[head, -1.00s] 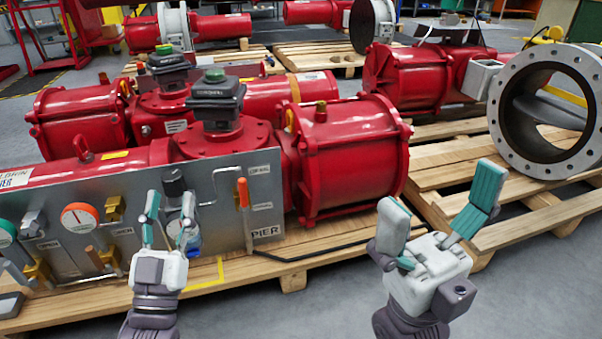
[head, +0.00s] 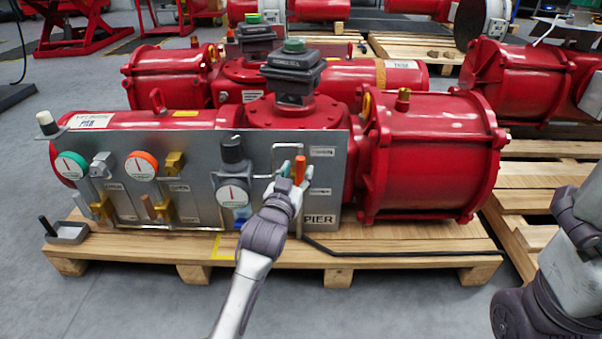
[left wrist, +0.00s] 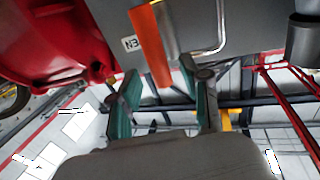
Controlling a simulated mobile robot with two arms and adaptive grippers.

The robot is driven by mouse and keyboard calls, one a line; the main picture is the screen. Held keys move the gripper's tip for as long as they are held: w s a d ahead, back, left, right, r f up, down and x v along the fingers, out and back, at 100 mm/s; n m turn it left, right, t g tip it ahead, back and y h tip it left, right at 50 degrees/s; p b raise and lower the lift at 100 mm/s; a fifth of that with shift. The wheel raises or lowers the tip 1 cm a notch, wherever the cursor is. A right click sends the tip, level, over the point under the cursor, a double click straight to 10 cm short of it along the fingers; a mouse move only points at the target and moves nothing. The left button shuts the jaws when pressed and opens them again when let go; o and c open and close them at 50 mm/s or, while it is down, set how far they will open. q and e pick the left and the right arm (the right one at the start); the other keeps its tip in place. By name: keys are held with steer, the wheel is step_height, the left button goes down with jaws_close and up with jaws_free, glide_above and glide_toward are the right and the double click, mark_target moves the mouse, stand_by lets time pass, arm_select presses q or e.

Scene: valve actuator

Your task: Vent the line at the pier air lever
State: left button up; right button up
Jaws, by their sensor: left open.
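The pier panel (head: 206,151) is a grey metal plate marked PIER at its lower right. The orange air lever (head: 300,171) stands upright near the panel's right end. My left gripper (head: 292,177) is at that lever, open, its teal fingers partly hidden by the hand. In the left wrist view, the lever (left wrist: 150,45) reaches down between the two spread fingers of my left gripper (left wrist: 160,80). I cannot tell whether a finger touches it. My right arm shows at the right edge of the head view, its gripper out of frame.
Gauges with green (head: 69,166) and orange (head: 141,166) rims, brass valves and a black-knobbed regulator (head: 233,172) sit left of the lever. A red actuator cylinder (head: 430,155) is behind and right. A wooden pallet (head: 400,245) carries the assembly. Floor in front is clear.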

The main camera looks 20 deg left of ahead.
mark_target(299, 167)
arm_select(q)
steer(key=shift+w+b, duration=0.5)
steer(key=shift+w, duration=1.1)
jaws_close()
